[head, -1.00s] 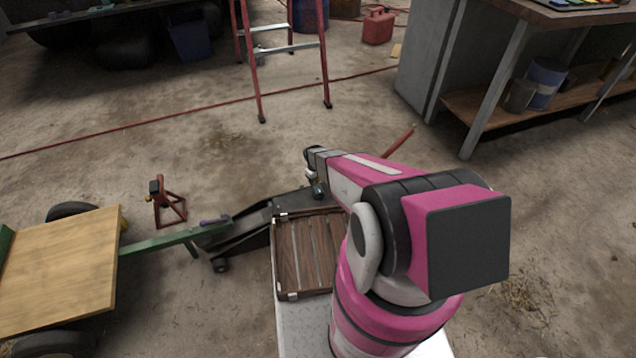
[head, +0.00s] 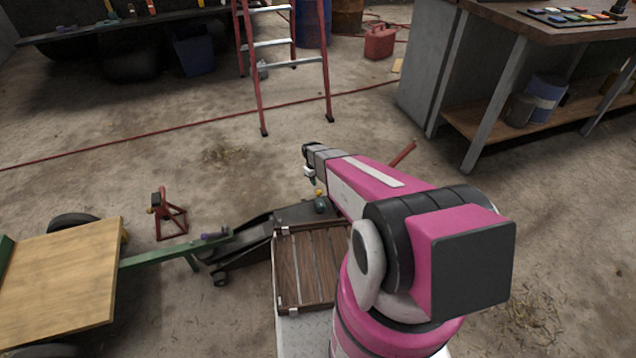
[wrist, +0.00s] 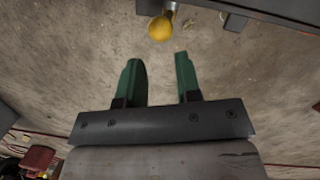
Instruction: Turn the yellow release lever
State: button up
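The yellow release lever shows in the wrist view as a rounded yellow knob (wrist: 160,28) on a short grey stem, beside a dark metal beam. In the head view a small yellow spot (head: 318,193) by the far end of the black floor jack (head: 255,232) appears to be the same knob. My gripper (wrist: 157,60) has two green fingers spread apart with nothing between them. The knob lies just past the fingertips in the picture, apart from them. In the head view my wrist hides most of the gripper.
A dark round knob (head: 320,206) sits on the jack near the yellow spot. A red handle (head: 402,153) sticks out beyond my arm. A red jack stand (head: 168,215) and a trailer (head: 60,270) are at left.

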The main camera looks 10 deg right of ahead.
jog(key=shift+d+f, duration=0.15)
jog(key=shift+d, duration=0.3)
grip_shut()
jog(key=w+d+m+y, duration=0.1)
jog(key=d+m+y, duration=0.3)
jog(key=d+y, duration=0.85)
jog(key=a+f+h, duration=0.2)
jog(key=a+f, duration=0.5)
jog(key=a, duration=0.1)
jog(key=shift+s+a+f, duration=0.15)
jog(key=shift+s, duration=0.3)
